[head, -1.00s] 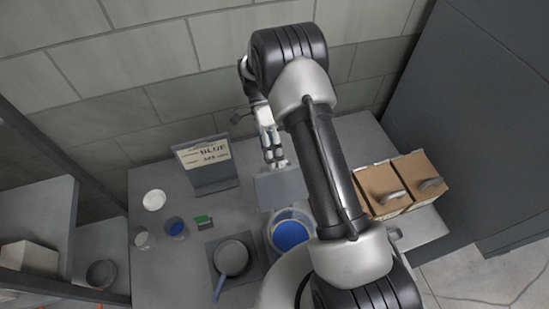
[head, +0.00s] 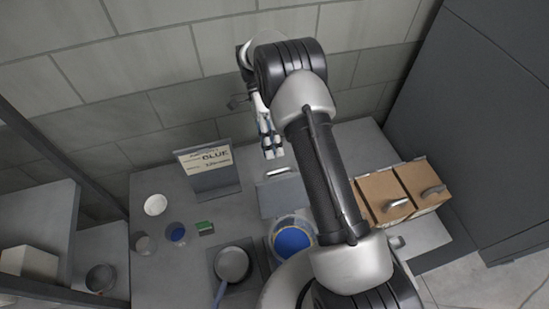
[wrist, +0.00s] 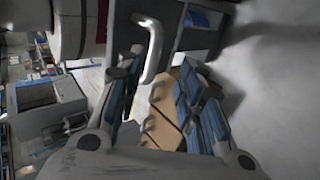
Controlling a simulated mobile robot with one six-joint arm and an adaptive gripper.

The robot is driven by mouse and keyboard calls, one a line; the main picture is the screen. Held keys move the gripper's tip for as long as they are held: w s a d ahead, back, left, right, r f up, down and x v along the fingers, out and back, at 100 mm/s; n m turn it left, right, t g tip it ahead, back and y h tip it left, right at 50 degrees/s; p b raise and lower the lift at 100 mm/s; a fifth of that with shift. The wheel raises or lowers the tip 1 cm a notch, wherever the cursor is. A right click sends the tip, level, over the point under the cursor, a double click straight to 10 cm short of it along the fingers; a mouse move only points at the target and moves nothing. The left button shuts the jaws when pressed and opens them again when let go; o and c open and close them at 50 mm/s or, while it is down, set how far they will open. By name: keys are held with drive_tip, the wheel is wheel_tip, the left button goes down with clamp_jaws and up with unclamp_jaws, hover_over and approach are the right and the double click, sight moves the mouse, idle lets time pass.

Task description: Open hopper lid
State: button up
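The hopper (head: 292,239) is a round container with a pale rim and blue contents, seen in the head view. Its grey lid (head: 283,198) stands open behind it, leaving the blue contents exposed. The lid has a pale handle (head: 279,171) near its far edge. My gripper (head: 271,150) is above and just behind the lid, apart from the handle. In the wrist view, my gripper's blue-padded fingers (wrist: 163,110) are spread with nothing between them. The lid handle (wrist: 152,52) shows beyond the fingertips, on a grey panel.
Two brown boxes with handles (head: 403,190) stand to the right. A sign reading BLUE (head: 208,170) stands at the left. A pan (head: 232,264), a white bowl (head: 155,205) and small cups (head: 176,233) sit left of the hopper. The wall is close behind my gripper.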

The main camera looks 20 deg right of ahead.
drive_tip(key=shift+v, duration=0.95)
drive_tip(key=shift+r, duration=0.1)
